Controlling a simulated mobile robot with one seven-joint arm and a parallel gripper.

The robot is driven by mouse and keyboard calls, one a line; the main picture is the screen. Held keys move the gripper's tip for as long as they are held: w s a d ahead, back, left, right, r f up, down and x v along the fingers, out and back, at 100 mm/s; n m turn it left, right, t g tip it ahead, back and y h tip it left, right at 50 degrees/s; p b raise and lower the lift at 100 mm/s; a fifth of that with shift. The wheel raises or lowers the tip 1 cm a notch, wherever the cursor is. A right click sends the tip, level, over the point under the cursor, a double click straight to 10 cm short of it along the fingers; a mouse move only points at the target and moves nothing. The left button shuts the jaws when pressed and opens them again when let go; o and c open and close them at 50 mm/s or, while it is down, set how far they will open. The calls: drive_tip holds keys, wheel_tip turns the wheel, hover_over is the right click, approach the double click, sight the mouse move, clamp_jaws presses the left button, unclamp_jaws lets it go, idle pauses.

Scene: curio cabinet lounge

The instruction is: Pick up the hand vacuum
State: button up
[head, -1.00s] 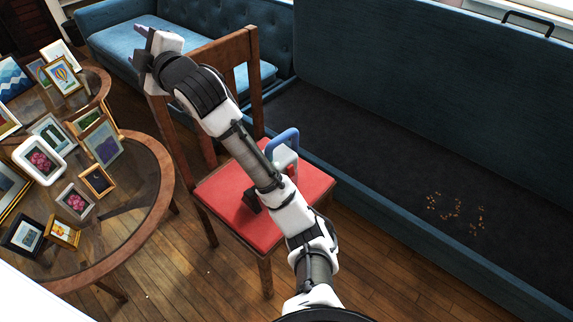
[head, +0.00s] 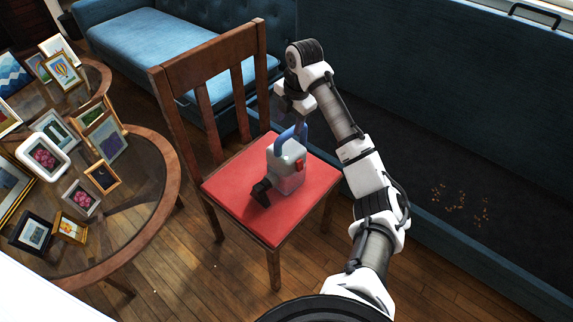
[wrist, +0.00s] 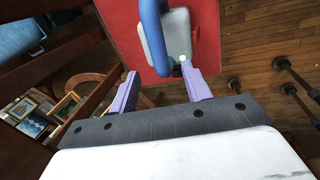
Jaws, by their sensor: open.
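The hand vacuum (head: 289,170) stands on the red seat of the wooden chair (head: 232,190). It has a grey-white body, a blue loop handle on top, a red button and a black nozzle pointing to the lower left. In the wrist view the blue handle (wrist: 153,35) rises towards the camera above the pale body (wrist: 178,38). My gripper (wrist: 160,88) is open, with its two purple fingers apart and nothing between them. In the head view my gripper (head: 290,112) is just above and behind the handle, its fingertips partly hidden. I cannot tell whether it touches the handle.
The chair's slatted backrest (head: 212,75) rises behind the seat. Round glass tables (head: 165,190) crowded with picture frames stand at left. A lighter blue sofa (head: 165,50) is behind.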

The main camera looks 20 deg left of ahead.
sight(287, 133)
drive_tip(key=f, duration=0.2)
drive_tip(key=a+f, duration=0.1)
drive_tip(key=f, duration=0.2)
drive_tip(key=f+p, duration=0.1)
drive_tip(key=f, duration=0.1)
drive_tip(key=shift+w+a+f, duration=0.15)
drive_tip(key=shift+w+f, duration=0.1)
drive_tip(key=shift+w, duration=0.05)
clamp_jaws()
drive_tip(key=shift+r, duration=0.15)
idle(1.0)
